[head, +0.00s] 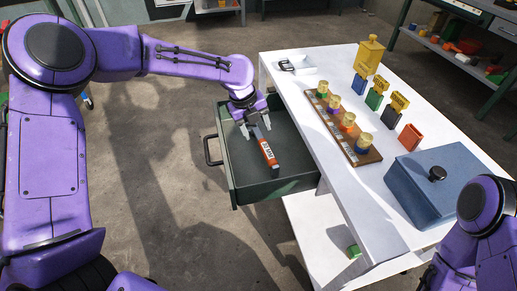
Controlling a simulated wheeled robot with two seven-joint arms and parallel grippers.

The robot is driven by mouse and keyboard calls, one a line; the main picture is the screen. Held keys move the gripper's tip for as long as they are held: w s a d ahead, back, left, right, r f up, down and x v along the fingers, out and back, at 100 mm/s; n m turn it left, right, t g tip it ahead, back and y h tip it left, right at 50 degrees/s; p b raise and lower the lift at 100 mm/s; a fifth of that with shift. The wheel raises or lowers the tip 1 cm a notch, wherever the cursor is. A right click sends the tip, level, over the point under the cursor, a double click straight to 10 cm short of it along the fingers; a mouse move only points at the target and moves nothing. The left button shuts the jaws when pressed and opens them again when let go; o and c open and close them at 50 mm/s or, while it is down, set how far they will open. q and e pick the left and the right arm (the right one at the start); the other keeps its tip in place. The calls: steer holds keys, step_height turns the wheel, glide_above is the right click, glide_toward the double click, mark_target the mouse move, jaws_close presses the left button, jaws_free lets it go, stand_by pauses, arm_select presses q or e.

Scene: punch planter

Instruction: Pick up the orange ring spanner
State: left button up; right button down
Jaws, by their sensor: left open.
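A slim tool with an orange grip and a white label (267,150), which looks like the orange ring spanner, lies in the open drawer (240,178). Its grey far end reaches up to my left gripper (256,128). My left gripper is open and points down into the drawer, with its fingers at that far end. I cannot tell whether they touch it. The ring shape is not clear at this size. My right gripper is out of the picture; only part of my right arm shows at the lower right.
The drawer hangs out from the white table (300,110), its dark handle (211,150) facing left. On the table stand a wooden rack with several jars (347,125), tagged holders (375,95), a yellow bottle (369,55), a white tray (297,64) and a blue lidded box (430,185).

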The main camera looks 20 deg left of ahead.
mark_target(265, 147)
arm_select(q)
steer(key=x, duration=0.4)
steer(key=shift+d+f+b, duration=0.15)
steer(key=shift+f+b, duration=0.2)
steer(key=x, duration=0.2)
steer(key=b+x, duration=0.1)
steer(key=d+x, duration=0.1)
steer(key=x, duration=0.1)
steer(key=shift+s+f, duration=0.25)
steer(key=shift+s, duration=0.1)
steer(key=shift+s+r, duration=0.1)
steer(key=shift+c, duration=1.2)
jaws_close()
